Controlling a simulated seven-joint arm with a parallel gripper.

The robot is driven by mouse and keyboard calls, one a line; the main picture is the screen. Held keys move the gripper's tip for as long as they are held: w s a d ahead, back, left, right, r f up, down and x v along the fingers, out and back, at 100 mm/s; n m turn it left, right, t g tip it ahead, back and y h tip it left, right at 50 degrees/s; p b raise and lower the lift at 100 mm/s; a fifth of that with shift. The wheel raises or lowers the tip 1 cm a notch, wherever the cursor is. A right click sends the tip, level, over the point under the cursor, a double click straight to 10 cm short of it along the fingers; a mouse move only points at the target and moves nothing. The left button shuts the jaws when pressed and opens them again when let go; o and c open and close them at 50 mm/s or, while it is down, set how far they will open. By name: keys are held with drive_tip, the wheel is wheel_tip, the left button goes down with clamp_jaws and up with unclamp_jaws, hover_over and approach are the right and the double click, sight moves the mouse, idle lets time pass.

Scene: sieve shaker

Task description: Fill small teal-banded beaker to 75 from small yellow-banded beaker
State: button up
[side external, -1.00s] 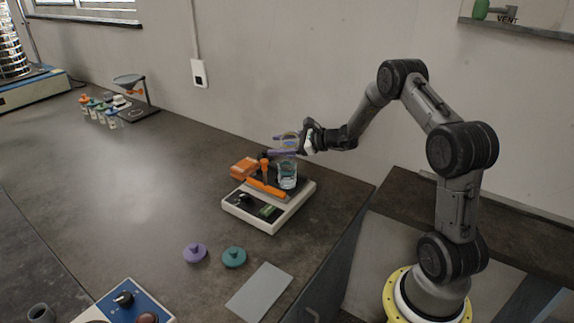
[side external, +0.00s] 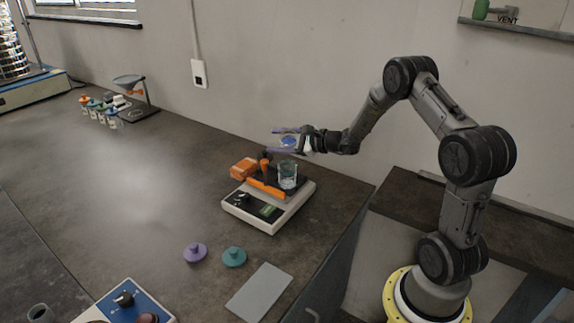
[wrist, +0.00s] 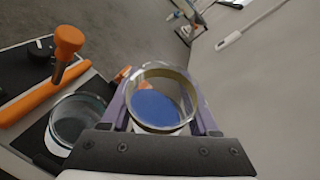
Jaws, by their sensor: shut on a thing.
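My gripper (side external: 284,140) is shut on a small glass beaker with a yellowish band around its rim (wrist: 160,70), taken as the yellow-banded beaker. Blue contents (wrist: 155,107) lie inside it between my purple fingers. The held beaker is above the scale and looks tilted in the side view. The small teal-banded beaker (side external: 288,177) stands upright on the scale, below my gripper and apart from the held beaker. It also shows at the lower left in the wrist view (wrist: 76,122). Its inside looks greyish there, and its fill level is unclear.
The white scale (side external: 273,214) carries orange parts (side external: 266,187) beside the teal-banded beaker. Purple (side external: 195,252) and teal (side external: 234,257) lids and a grey plate (side external: 259,292) lie in front. Several small jars (side external: 100,110) and a funnel stand (side external: 138,100) are at the back left.

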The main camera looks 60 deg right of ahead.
drive_tip(key=shift+a+r+n+t+h, duration=0.1)
drive_tip(key=shift+r+n+t+h, duration=0.1)
drive_tip(key=shift+r+n+t, duration=0.35)
drive_tip(key=shift+a+r+n+t+h, duration=0.15)
drive_tip(key=shift+r+n+h, duration=0.1)
drive_tip(key=shift+n, duration=0.5)
idle(3.6)
drive_tip(key=shift+s+d+f+n+t+b, duration=0.1)
drive_tip(key=shift+f+n+t+b, duration=0.2)
drive_tip(key=shift+n, duration=0.4)
idle(2.4)
